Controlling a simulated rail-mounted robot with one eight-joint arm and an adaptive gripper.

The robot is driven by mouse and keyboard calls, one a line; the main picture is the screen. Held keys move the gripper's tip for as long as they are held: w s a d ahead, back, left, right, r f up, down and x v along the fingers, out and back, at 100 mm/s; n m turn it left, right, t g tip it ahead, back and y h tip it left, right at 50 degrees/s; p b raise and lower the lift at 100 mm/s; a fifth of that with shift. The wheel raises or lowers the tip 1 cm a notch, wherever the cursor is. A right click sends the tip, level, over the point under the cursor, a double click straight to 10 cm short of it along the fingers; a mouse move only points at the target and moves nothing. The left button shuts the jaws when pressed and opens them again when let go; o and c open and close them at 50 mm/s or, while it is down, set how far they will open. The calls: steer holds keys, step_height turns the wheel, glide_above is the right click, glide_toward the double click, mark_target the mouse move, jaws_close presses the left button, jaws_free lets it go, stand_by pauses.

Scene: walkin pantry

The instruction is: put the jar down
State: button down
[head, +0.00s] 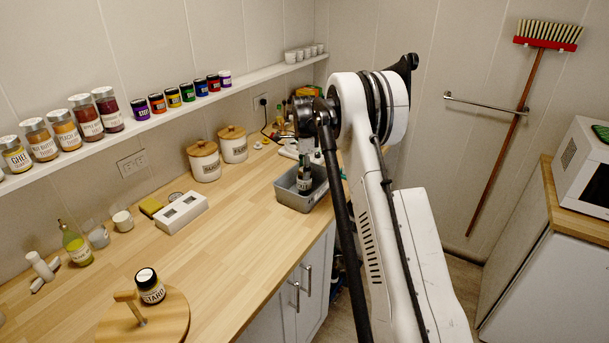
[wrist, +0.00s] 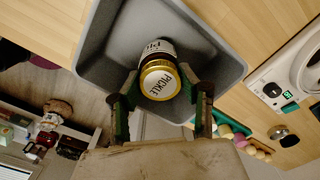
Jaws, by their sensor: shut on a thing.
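In the head view my gripper (head: 304,160) points down over a grey bin (head: 291,200) on the counter, and the jar (head: 304,184) is partly hidden inside the bin's walls. The bin also shows in the wrist view (wrist: 105,62), around the jar. I cannot tell whether the jar's base touches the bin floor.
The wooden counter (head: 235,210) is clear left of the bin. Two canisters (head: 204,162) stand behind it. A wall shelf (head: 160,118) holds several jars. A white device (wrist: 285,75) sits beside the bin.

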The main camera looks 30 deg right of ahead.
steer(key=shift+f, duration=1.3)
steer(key=c, duration=1.1)
jaws_free()
